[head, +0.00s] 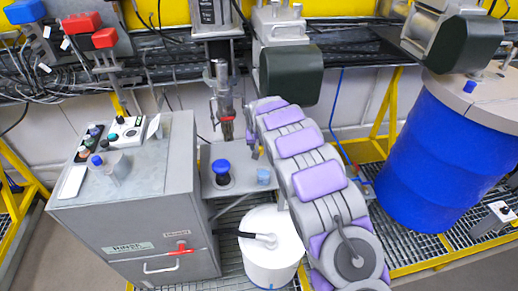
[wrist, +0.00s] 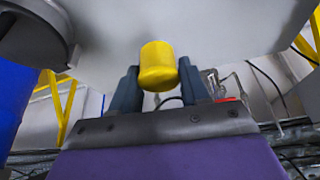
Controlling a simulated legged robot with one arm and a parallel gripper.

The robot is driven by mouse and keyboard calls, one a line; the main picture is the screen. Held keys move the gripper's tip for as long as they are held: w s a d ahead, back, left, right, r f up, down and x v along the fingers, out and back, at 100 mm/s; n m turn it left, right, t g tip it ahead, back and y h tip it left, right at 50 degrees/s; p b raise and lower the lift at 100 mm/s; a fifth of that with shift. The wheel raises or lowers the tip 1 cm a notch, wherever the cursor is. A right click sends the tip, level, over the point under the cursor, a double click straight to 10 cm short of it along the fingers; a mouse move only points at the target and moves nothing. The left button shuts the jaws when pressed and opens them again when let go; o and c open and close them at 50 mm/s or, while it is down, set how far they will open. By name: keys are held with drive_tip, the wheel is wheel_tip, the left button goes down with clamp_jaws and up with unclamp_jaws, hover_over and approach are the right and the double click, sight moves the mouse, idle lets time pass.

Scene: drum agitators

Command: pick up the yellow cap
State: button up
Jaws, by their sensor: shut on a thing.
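The yellow cap (wrist: 158,62) is a short yellow cylinder, seen close in the wrist view. My gripper (wrist: 158,74) has its two dark fingers on either side of the cap and is shut on it. A large pale grey surface fills the background behind and above the cap. In the head view my purple and grey arm reaches up the middle of the picture. I cannot make out the cap there.
A grey cabinet (head: 155,205) with controls stands on the left. A small shelf with a blue knob (head: 221,168) and a white drum (head: 270,262) are beside my arm. A large blue drum (head: 425,155) stands on the right. Yellow frames and pipes line the wall.

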drive_tip(key=s+d+p, duration=0.1)
drive_tip(key=s+p, duration=0.1)
drive_tip(key=s, duration=1.5)
drive_tip(key=shift+s+d+p, duration=0.15)
drive_tip(key=shift+d+p, duration=0.1)
drive_tip(key=shift+p, duration=0.15)
